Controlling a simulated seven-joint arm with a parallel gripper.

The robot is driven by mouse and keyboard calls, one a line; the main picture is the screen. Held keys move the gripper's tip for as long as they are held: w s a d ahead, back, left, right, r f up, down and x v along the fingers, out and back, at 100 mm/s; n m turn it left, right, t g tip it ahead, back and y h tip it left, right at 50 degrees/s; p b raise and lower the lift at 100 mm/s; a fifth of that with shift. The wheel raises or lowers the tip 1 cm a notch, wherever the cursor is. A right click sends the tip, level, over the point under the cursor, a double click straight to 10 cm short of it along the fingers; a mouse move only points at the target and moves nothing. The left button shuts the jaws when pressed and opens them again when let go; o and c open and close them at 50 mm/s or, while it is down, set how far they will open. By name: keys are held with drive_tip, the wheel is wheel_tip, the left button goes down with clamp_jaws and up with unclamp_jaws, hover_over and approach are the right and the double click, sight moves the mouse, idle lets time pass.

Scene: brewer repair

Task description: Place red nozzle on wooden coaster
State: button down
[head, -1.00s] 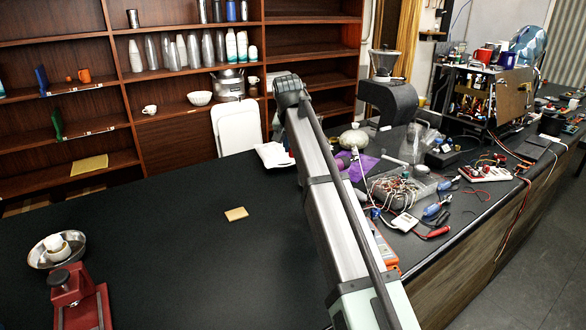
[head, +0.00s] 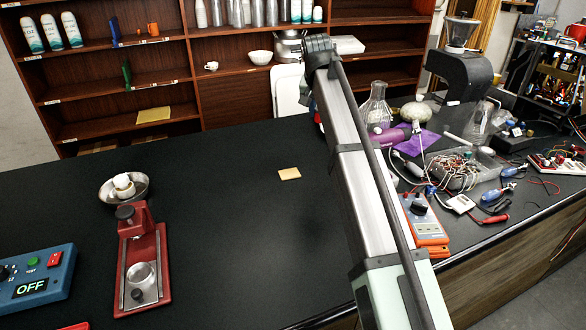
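The wooden coaster (head: 289,173) is a small, flat, pale tan square on the black counter, just left of my arm. Nothing lies on it. I cannot make out the red nozzle for certain in the head view. A small sliver of something red (head: 76,326) is cut off by the bottom edge at the left, and it is too little to identify. My arm rises from the bottom right to a dark joint near the back shelves. My gripper does not show; it is out of sight beyond or behind the arm.
A red brewer stand (head: 160,262) and a metal bowl (head: 143,184) with white cups are at left. A blue control box (head: 35,280) reading OFF is beside them. Glass flask (head: 376,108), orange meter (head: 425,220) and wires crowd the right. The counter's middle is clear.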

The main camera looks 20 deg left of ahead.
sight(287, 170)
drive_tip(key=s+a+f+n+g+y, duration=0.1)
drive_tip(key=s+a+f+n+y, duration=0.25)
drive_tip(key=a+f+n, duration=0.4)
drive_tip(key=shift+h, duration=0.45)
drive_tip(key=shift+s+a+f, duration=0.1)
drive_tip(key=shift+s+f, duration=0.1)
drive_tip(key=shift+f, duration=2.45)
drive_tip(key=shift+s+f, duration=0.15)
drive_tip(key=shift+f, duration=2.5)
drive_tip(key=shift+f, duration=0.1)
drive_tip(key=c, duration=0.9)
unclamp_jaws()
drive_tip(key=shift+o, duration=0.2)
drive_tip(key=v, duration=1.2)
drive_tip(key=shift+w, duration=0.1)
